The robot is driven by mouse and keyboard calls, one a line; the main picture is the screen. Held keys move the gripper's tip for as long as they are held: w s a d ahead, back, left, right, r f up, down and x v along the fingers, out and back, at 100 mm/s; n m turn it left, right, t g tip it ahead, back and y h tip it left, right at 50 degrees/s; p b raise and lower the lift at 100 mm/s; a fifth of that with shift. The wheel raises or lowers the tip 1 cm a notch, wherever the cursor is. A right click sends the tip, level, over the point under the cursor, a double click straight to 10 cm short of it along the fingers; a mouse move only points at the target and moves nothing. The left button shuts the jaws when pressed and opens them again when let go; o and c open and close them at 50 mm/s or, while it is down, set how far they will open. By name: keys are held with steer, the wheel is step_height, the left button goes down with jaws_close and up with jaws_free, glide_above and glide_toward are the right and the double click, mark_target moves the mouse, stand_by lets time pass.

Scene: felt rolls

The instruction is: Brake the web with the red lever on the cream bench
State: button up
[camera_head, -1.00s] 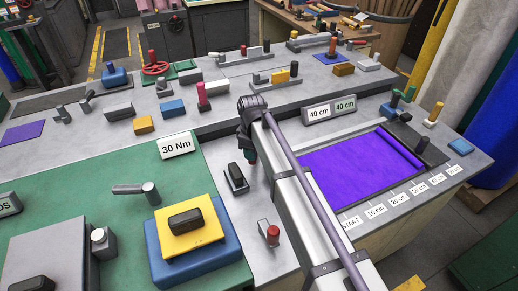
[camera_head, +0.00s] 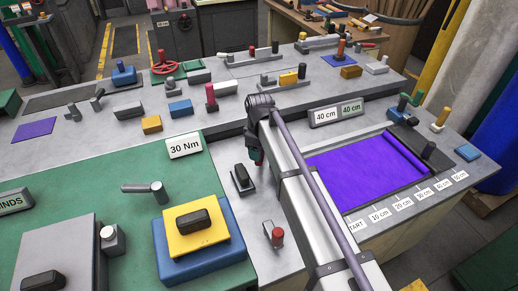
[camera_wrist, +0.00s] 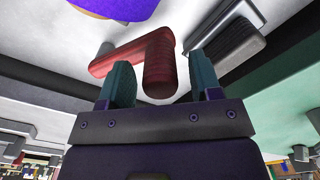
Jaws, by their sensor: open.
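The red lever (camera_wrist: 160,62) shows in the wrist view as an L-shaped bar. One limb points toward my gripper (camera_wrist: 162,80), and the other runs off to the left. My gripper is open, with one teal finger on each side of the near limb. Gaps show on both sides, and I cannot tell how deep the limb sits between the fingers. In the head view my arm hides most of the gripper (camera_head: 259,157) and the lever. The purple web (camera_head: 355,178) lies flat to the right of my arm.
A black-handled block (camera_head: 242,178) stands close left of my gripper; the wrist view shows a black ribbed handle (camera_wrist: 232,38) there too. A red-topped peg (camera_head: 277,237) stands nearer, beside my arm.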

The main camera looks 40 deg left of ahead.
step_height(320, 180, up, 10)
steer(key=p, duration=0.8)
steer(key=shift+f, duration=0.4)
